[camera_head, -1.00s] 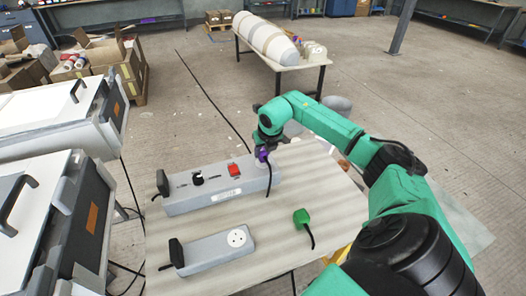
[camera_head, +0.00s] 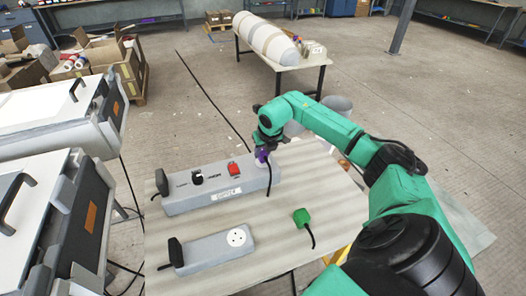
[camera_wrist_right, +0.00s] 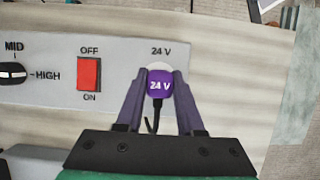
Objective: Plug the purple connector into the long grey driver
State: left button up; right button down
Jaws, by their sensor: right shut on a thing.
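The long grey driver (camera_head: 178,207) lies at the back of the table, with a dark knob and a red switch (camera_head: 234,169). In the right wrist view its face (camera_wrist_right: 122,75) shows a white round socket (camera_wrist_right: 158,66) under the label "24 V". My right gripper (camera_head: 262,151) is shut on the purple connector (camera_wrist_right: 159,87), also marked "24 V" and trailing a black cable. The connector is over the socket and hides most of it, with a white rim showing above. I cannot tell how deep it sits. My left gripper is not in view.
A shorter grey box (camera_head: 205,252) with a white round socket lies nearer on the table. A green connector (camera_head: 301,216) with a black cable lies to its right. White-topped cases (camera_head: 60,108) stand at the left. Table between the boxes and the green connector is clear.

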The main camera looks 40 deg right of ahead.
jog(key=shift+f, duration=0.3)
jog(key=shift+c, duration=2.2)
grip_release()
jog(key=b+v, duration=0.1)
jog(key=v, duration=1.3)
jog(key=shift+r, duration=0.25)
jog(key=shift+s+a+f, duration=0.1)
jog(key=shift+s, duration=0.05)
